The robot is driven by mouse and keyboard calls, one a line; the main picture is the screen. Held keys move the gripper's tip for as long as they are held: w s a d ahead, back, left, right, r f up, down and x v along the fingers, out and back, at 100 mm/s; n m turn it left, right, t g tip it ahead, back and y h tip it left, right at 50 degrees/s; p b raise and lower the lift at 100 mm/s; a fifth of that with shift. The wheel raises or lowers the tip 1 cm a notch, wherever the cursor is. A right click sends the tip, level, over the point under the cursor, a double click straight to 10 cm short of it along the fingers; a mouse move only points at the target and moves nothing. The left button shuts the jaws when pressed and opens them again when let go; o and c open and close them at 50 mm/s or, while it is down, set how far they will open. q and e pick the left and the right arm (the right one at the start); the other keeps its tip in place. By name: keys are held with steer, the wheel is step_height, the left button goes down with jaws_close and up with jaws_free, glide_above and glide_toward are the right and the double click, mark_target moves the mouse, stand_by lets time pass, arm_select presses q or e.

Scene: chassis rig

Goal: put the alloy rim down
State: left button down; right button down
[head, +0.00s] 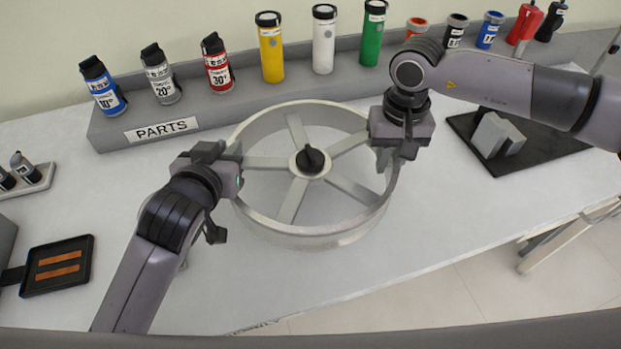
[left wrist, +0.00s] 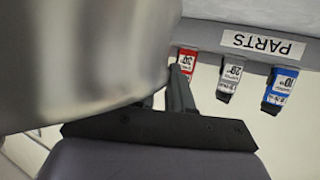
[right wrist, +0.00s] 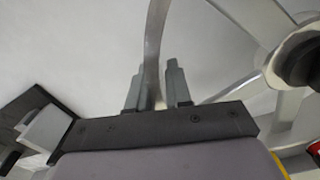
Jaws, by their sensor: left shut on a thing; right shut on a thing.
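The alloy rim (head: 291,204) is a large silver ring with several spokes and a dark centre piece (head: 310,159). It is over the white table in the head view; I cannot tell whether it touches the tabletop. My left gripper (head: 236,170) is shut on its left edge. In the left wrist view the rim's wall (left wrist: 80,60) fills the upper left and hides part of the fingers. My right gripper (head: 388,158) is shut on its right edge. In the right wrist view the rim's edge (right wrist: 154,60) runs between the two fingers (right wrist: 155,88).
A grey shelf (head: 110,130) labelled PARTS, with several coloured bottles and cans, runs along the back. A black mat (head: 550,150) with grey blocks (head: 495,135) lies at right. A black tray (head: 58,266) with orange strips lies at left. The table's front (head: 330,275) is clear.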

arm_select(q)
steer(key=shift+a+r, duration=0.15)
steer(key=shift+r, duration=0.1)
arm_select(e)
steer(key=shift+d+r, duration=0.2)
